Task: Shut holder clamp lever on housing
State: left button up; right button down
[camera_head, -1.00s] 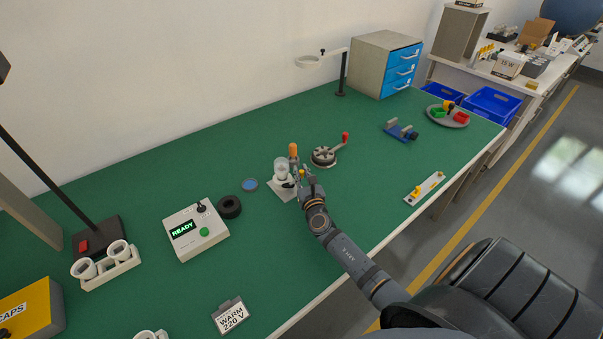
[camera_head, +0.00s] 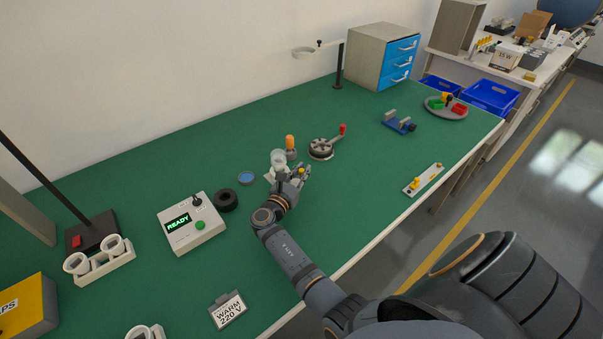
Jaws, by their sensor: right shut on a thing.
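The holder (camera_head: 269,176) is a small pale block on the green bench near the middle. A whitish, cup-like housing (camera_head: 278,157) stands upright in it. My right gripper (camera_head: 297,174) is at the right front side of the holder, low over the bench, and covers part of it. It is shut on what appears to be the holder's clamp lever. The lever is mostly hidden by the fingers, so its exact angle cannot be told. A small yellow spot shows at the fingertips. My left gripper is out of view.
An orange-topped tool (camera_head: 290,144) stands right behind the holder. A round grey fixture with a red-knobbed lever (camera_head: 321,149) is to the right. A black ring (camera_head: 226,199), blue disc (camera_head: 246,179) and READY box (camera_head: 191,222) lie left.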

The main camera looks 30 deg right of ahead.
jog(key=shift+s+a+f+m+g+h+b, duration=0.15)
jog(key=shift+m+g+h+b, duration=0.25)
jog(key=shift+g, duration=0.45)
jog(key=shift+s+a+r+m+g+h+b, duration=0.1)
jog(key=shift+a+m+g+h+b, duration=0.1)
jog(key=shift+m+g+b, duration=0.5)
jog(key=shift+s+a+f+m+g+h+b, duration=0.15)
jog(key=shift+m+g+h+b, duration=0.15)
jog(key=shift+m+g, duration=0.5)
jog(key=shift+r+g, duration=0.1)
jog(key=shift+g, duration=0.25)
jog(key=c, duration=1.6)
grip_release()
jog(key=shift+o, duration=0.2)
